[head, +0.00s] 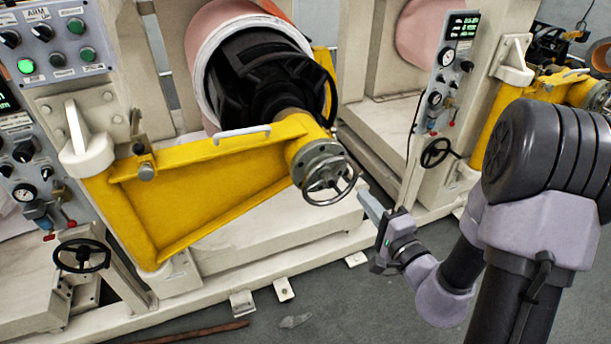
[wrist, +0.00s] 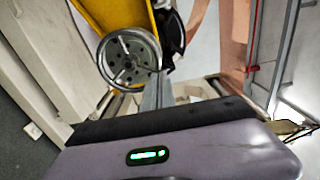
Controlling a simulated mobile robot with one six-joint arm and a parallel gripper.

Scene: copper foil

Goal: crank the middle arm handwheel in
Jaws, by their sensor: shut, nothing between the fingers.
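The middle arm handwheel (head: 329,179) is a grey metal wheel on the end of a yellow arm (head: 205,185). It also shows in the wrist view (wrist: 128,60), at upper left. My gripper (head: 368,200) is to the right of the handwheel and a little below it in the head view. Its fingers are shut and empty, pointing up and left. In the wrist view the fingers (wrist: 160,93) stand just right of the wheel's lower rim. I see no clear contact with the wheel, and the exact gap in depth is hard to tell.
A copper foil roll (head: 245,40) on a black chuck sits behind the handwheel. Black handwheels stand at lower left (head: 82,256) and on the right column (head: 436,152). A control panel (head: 55,45) is at upper left. Grey floor (head: 330,310) is open in front.

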